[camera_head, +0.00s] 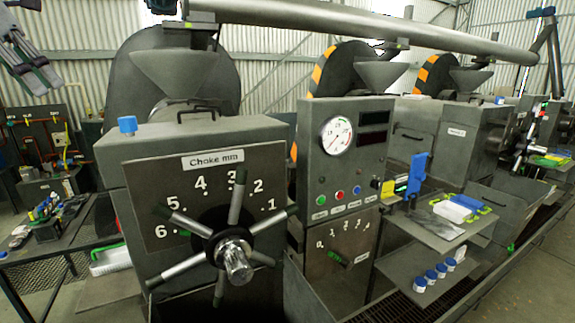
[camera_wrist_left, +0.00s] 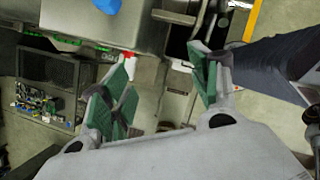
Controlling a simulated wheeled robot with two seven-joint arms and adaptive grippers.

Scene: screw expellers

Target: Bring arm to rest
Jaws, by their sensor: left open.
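My left gripper (camera_head: 36,84) hangs at the top left corner of the head view, raised and well apart from the machine. In the left wrist view its two green-padded fingers (camera_wrist_left: 147,70) are spread wide, with nothing held between them. My right gripper does not show in either view.
The grey choke housing (camera_head: 150,155) with its spoked handwheel (camera_head: 229,262) fills the near middle. A gauge panel (camera_head: 346,160) stands to its right, beside a shelf (camera_head: 425,228) with a white box and blue-lidded jars. A cluttered bench (camera_head: 50,250) stands at the left.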

